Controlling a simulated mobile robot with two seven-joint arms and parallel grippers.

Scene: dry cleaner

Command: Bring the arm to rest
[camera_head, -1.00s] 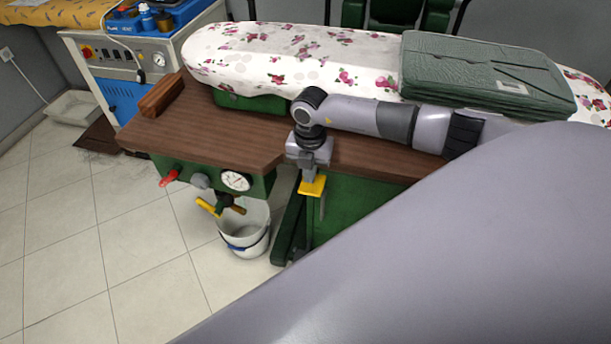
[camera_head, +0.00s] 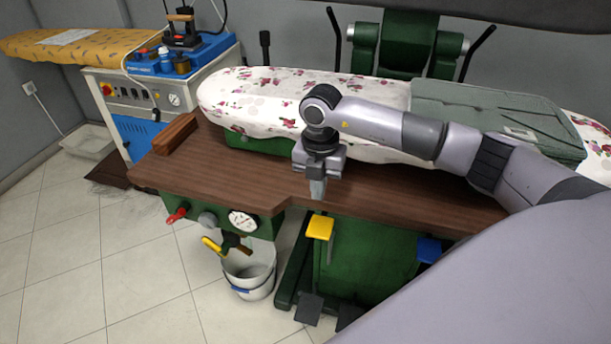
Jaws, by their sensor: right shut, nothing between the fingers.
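My right arm (camera_head: 385,122) reaches in from the right across the pressing table. Its gripper (camera_head: 317,190) points down at the front edge of the brown wooden tabletop (camera_head: 235,175), above the yellow pedal-like plate (camera_head: 320,227). The fingers are shut with nothing between them. The gripper looks clear of the flowered ironing pad (camera_head: 265,95) behind it; whether it touches the wood I cannot tell. My left gripper is not in view.
A folded green case-like object (camera_head: 500,115) lies on the pad's right. A wooden block (camera_head: 175,133) sits at the table's left end. A white bucket (camera_head: 250,275) stands on the floor below. A blue-topped machine (camera_head: 150,90) stands at the back left.

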